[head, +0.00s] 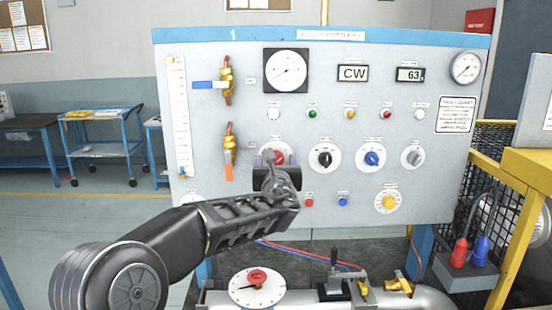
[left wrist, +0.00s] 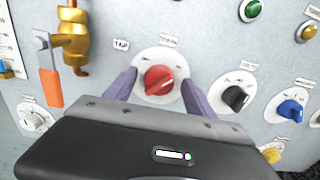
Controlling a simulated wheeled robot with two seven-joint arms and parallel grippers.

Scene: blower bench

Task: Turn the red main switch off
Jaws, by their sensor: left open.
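The red main switch (head: 278,155) is a round knob on a white disc on the upright grey panel, partly covered by my left gripper in the head view. My right gripper is not in view.
A black knob (head: 324,158), a blue knob (head: 371,158) and a grey knob (head: 413,157) sit to the right in the same row. An orange-handled valve (head: 229,165) is close on the left. A dial with a red knob (head: 257,277) is below.

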